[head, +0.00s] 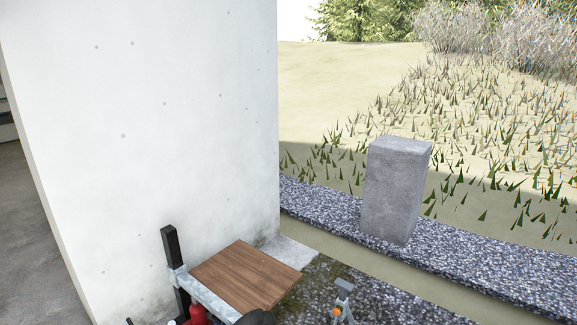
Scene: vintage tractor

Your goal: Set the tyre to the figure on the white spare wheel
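No white spare wheel shows in the head view, and no figure can be read. A dark rounded edge (256,318) shows at the bottom, below the wooden board; it is cut off by the frame, so I cannot tell whether it is a tyre. Neither of my grippers can be made out in this view.
A wooden board (246,275) sits by a black post (175,268) before a pale concrete wall (150,130). A red object (197,316) and a small grey and orange piece (342,303) stand low. A stone block (396,190) stands on gravel (480,262). Grassy ground lies beyond.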

